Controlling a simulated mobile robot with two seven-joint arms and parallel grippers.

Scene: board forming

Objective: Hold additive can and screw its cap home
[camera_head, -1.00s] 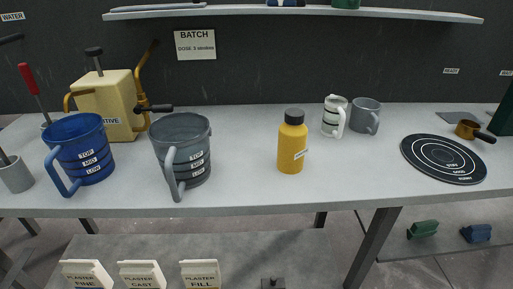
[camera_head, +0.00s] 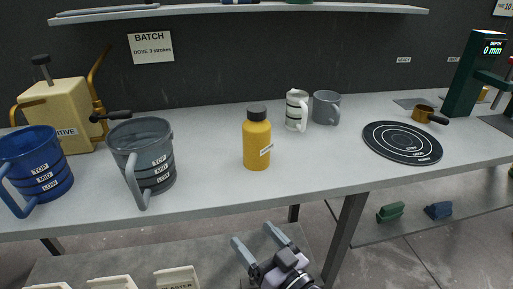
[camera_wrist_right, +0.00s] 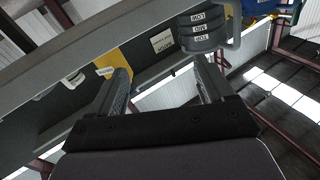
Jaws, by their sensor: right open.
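A cream pump container (camera_head: 58,112) at the left bears a label ending "ITIVE". My right gripper (camera_head: 252,236) is open and empty, below and in front of the bench edge, apart from the yellow can. Its spread fingers also show in the right wrist view (camera_wrist_right: 162,82), with part of a yellow thing beyond. My left gripper is not in view.
A grey jug (camera_head: 143,155) and blue jug (camera_head: 38,165) stand left of the can. Two mugs (camera_head: 297,110) (camera_head: 326,108) stand behind it at right, then a black ringed disc (camera_head: 402,142). The bench front edge (camera_head: 300,197) lies above my right gripper.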

